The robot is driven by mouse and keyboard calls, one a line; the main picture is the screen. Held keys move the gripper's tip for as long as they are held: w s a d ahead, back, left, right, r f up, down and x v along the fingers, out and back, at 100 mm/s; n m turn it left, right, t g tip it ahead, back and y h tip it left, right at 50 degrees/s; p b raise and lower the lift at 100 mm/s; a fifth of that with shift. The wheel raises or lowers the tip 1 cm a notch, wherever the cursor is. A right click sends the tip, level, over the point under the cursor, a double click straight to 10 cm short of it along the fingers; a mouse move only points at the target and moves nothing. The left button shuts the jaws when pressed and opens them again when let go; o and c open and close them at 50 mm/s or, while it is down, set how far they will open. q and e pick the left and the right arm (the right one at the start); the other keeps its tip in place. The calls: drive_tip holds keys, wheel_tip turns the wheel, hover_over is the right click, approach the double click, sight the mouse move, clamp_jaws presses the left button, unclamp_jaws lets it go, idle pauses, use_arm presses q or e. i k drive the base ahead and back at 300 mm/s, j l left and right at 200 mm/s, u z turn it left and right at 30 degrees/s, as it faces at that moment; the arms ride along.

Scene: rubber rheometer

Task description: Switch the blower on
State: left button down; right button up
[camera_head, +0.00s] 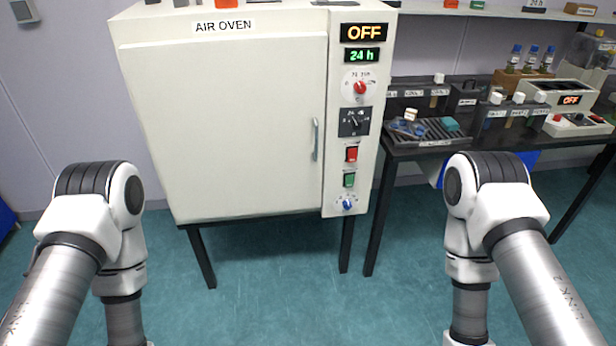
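A white air oven (225,120) stands ahead of me on dark legs with its door shut. Its control panel runs down the right side. An OFF display (363,32) is at the top, with a green "24 h" display (362,57) below it. Under these are a red knob (360,87), a black dial (354,122), a red switch (351,154), a green switch (349,180) and a blue knob (347,204). Their small labels are too blurred to read, so I cannot tell which one is the blower's. Both my arms show in front, but their grippers are out of view.
A dark bench (480,140) on the right holds a tray (425,130), bottles (532,55) and a device with its own OFF display (571,100). A shelf (500,12) runs above it. The floor (285,285) before the oven is clear.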

sight(349, 180)
drive_tip(key=l+u, duration=0.15)
drive_tip(key=l, duration=0.4)
drive_tip(key=l+u, duration=0.15)
drive_tip(key=l, duration=0.4)
drive_tip(key=l+u, duration=0.1)
drive_tip(key=l, duration=0.45)
drive_tip(key=k+l+u, duration=0.15)
drive_tip(key=l, duration=0.35)
drive_tip(key=l+u, duration=0.15)
drive_tip(key=l, duration=0.4)
drive_tip(key=i+z, duration=0.3)
drive_tip(key=z, duration=0.15)
drive_tip(key=i+z, duration=0.35)
drive_tip(key=z, duration=0.15)
